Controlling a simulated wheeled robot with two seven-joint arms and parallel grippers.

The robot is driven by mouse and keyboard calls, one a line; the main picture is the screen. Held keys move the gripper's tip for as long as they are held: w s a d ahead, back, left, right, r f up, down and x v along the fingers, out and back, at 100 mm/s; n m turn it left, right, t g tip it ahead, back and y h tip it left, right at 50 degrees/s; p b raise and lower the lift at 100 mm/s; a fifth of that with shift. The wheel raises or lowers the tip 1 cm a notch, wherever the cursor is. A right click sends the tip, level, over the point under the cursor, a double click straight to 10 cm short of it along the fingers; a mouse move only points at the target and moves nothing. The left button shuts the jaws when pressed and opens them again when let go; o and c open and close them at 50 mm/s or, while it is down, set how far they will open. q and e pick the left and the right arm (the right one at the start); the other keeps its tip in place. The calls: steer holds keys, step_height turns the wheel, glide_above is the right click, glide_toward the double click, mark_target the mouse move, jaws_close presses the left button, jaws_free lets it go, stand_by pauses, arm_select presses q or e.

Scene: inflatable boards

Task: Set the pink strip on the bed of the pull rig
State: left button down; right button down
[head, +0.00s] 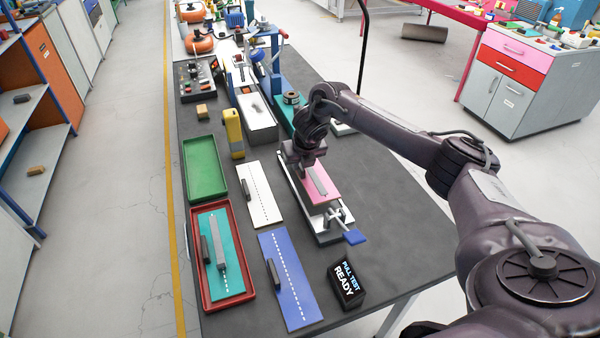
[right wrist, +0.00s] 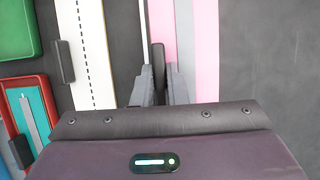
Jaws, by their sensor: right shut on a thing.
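The pink strip (head: 328,197), with a grey band along it, is over the bed of the pull rig (head: 328,237), roughly lined up with it. I cannot tell whether it rests on the bed or hovers just above. My right gripper (head: 307,166) is over its far part. In the right wrist view the fingers (right wrist: 164,85) are shut on the dark handle (right wrist: 158,58) of the pink strip (right wrist: 206,45). The rig's clamp and blue lever (head: 355,237) stand at its near end. My left gripper is not in view.
Left of the rig lie a white strip (head: 264,207) and a blue strip (head: 297,297). A red tray (head: 250,296) holds a teal strip; a green tray (head: 205,168) is empty. A display (head: 347,283) reads "PULL TEST READY". A yellow tool (head: 233,133) stands farther back.

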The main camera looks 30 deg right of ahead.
step_height(320, 180, down, 4)
steer(key=c, duration=1.5)
jaws_free()
steer(key=shift+o, duration=0.2)
steer(key=v, duration=1.2)
